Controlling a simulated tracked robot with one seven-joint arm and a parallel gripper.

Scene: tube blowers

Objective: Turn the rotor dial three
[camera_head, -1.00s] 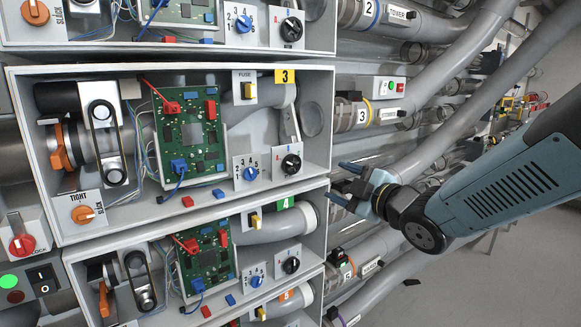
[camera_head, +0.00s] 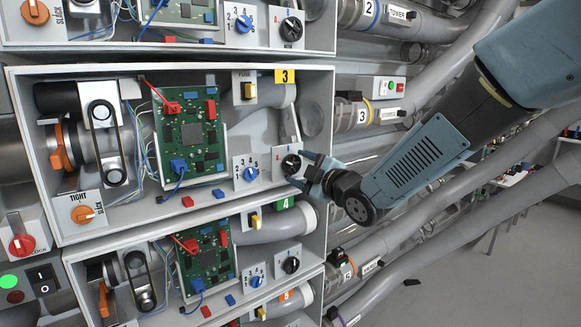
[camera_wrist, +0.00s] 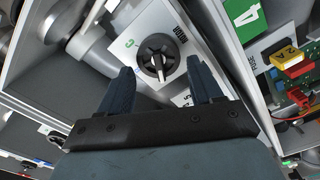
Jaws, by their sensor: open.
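The rotor dial of box three is a black round knob with a pale pointer line on a white plate. In the head view the dial (camera_head: 291,164) sits at the right end of the box marked with a yellow 3 (camera_head: 286,77). In the wrist view the dial (camera_wrist: 156,57) shows between the finger ends, with a green C and a dark word on its plate. My gripper (camera_head: 306,171) is open in front of the dial, and its fingers (camera_wrist: 159,70) lie on either side with nothing held. Whether they touch the knob I cannot tell.
A blue numbered dial (camera_head: 246,174) and a green circuit board (camera_head: 188,135) are left of the rotor dial. The box's lower wall (camera_head: 190,217) runs beneath. The box marked with a green 4 (camera_head: 284,204) is below. Grey pipes (camera_head: 440,80) fill the right.

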